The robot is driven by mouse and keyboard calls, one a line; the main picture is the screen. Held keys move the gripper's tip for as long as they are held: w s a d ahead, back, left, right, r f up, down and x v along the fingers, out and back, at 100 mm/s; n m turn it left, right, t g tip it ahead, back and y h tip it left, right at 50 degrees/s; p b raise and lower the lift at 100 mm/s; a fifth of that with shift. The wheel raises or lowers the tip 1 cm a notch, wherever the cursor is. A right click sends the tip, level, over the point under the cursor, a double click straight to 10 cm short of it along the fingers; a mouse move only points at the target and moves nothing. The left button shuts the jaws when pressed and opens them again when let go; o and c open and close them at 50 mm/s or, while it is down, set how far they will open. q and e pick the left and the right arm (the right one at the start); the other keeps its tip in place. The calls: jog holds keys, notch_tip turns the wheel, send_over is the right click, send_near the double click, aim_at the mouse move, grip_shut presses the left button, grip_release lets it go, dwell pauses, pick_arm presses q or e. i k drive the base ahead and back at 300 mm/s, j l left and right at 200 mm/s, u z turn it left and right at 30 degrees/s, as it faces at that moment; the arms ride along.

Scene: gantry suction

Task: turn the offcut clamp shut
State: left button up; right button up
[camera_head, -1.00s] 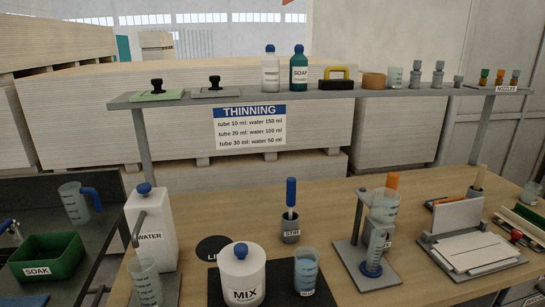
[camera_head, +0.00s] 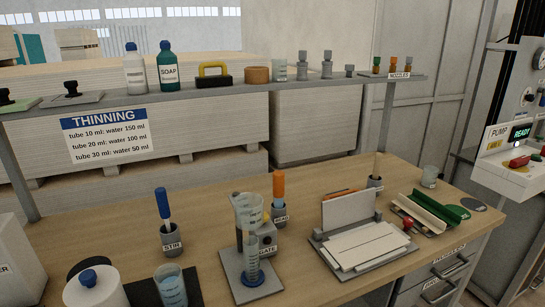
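No part is labelled as the offcut clamp. White offcut-like strips (camera_head: 372,246) lie on a grey base, with an upright white panel (camera_head: 348,209) held behind them in a grey holder. A small red knob (camera_head: 408,225) shows just right of this holder, by a cream and green trough (camera_head: 430,212). I cannot tell which part is the clamp or whether it is open. Neither gripper is in view.
A measuring cylinder stand (camera_head: 252,283) is left of the strips. A stirrer pot (camera_head: 171,236) and a mix jar (camera_head: 92,289) are farther left. A shelf (camera_head: 300,84) spans the back. The pump panel (camera_head: 510,160) at right reads READY. Bare wood (camera_head: 215,205) shows behind.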

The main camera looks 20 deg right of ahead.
aim_at(408, 221)
jog(key=z, duration=0.45)
jog(key=l+z, duration=0.15)
jog(key=z, duration=0.3)
jog(key=i+z, duration=0.1)
jog(key=z, duration=2.5)
jog(key=j+z, duration=0.1)
jog(key=z, duration=2)
jog(key=j+z, duration=0.15)
jog(key=z, duration=3.05)
jog(key=k+z, duration=0.1)
jog(key=z, duration=1)
